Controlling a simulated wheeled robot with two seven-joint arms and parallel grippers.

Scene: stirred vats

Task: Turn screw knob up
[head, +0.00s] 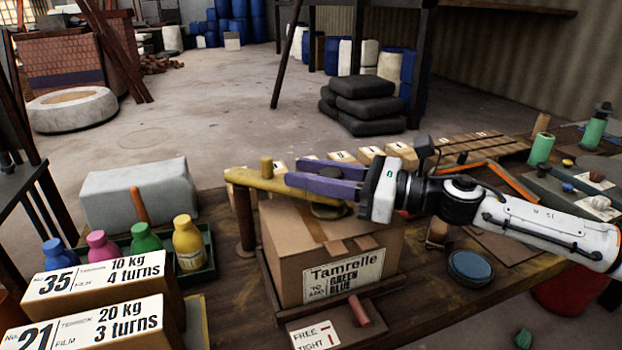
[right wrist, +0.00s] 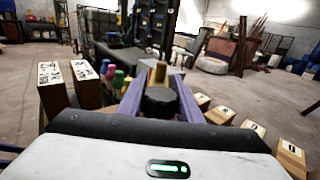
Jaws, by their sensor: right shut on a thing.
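A dark round screw knob (head: 328,211) sits above a cardboard box labelled Tamrelle (head: 343,276), at the end of a yellow arm (head: 262,181). The arm carries a short upright yellow peg (head: 266,166) and rests on a brown post (head: 244,222). My right gripper (head: 293,174) reaches in from the right, its purple fingers on either side of the knob. In the right wrist view the dark knob (right wrist: 159,101) sits between both fingers, and the gripper is shut on it. The fingers hide much of the knob in the head view. My left gripper is not in view.
Coloured bottles (head: 189,243) stand in a green tray left of the box. Two labelled weight boxes (head: 95,277) are at front left. A FREE/TIGHT card (head: 314,334) with a red peg (head: 360,312) lies in front. A blue-topped round tin (head: 470,266) is at right.

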